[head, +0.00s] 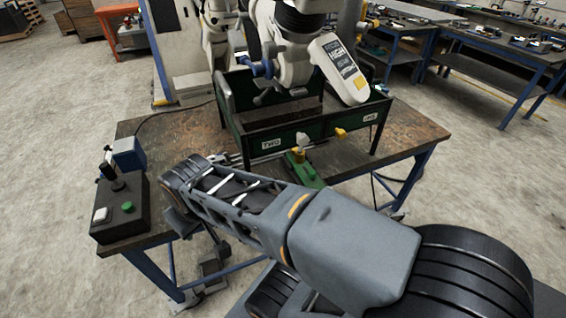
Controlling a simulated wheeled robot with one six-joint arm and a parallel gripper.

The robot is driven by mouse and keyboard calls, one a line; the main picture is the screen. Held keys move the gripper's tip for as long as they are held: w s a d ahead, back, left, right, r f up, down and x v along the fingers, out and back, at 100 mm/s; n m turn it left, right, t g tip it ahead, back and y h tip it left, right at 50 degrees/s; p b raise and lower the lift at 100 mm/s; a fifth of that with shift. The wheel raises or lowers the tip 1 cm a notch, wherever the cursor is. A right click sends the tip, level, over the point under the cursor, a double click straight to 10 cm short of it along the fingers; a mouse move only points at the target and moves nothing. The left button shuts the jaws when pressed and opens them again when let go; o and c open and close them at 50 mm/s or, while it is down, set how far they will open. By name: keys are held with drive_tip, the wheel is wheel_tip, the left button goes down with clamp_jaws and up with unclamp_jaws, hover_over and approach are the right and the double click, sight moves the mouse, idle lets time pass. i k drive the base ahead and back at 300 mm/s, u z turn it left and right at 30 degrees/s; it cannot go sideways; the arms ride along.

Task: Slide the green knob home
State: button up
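A small green round knob (127,207) sits on top of a black control box (120,222) at the left end of the workbench in the head view. I cannot tell from this view which of the two slides. My arm reaches from the lower right to the left over the bench's front edge.
The dark green frame (252,142), labelled TWO, stands mid-bench under a large white machine (345,68). The wooden bench top (405,136) is bare at right.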

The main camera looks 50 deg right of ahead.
sight(312, 175)
drive_tip(key=z, duration=1.95)
